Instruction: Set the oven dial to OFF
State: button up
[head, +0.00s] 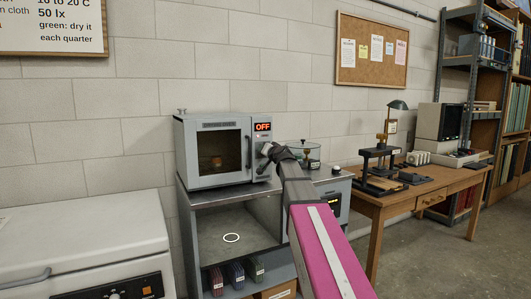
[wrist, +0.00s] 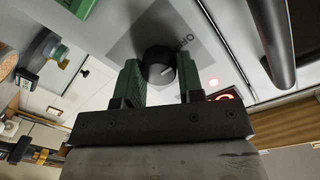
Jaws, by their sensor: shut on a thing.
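The small grey oven (head: 212,150) stands on a metal cabinet, its door shut and a brown object visible behind the glass. Its display (head: 263,127) reads OFF in orange letters. My gripper (head: 268,150) is at the control panel right of the door and covers the dial in the head view. In the wrist view, the green fingers of my gripper (wrist: 159,72) are on either side of the black oven dial (wrist: 160,57), shut on it. The dial has a white pointer mark. Lettering beside it is partly hidden.
The oven's door handle (head: 249,152) is just left of my gripper, and its dark bar shows in the wrist view (wrist: 272,42). A glass-lidded vessel (head: 309,158) stands right of the oven. A wooden desk (head: 400,200) with equipment is further right.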

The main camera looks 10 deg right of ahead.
jog(key=o, duration=0.9)
jog(key=v, duration=1.1)
jog(key=shift+f, duration=0.1)
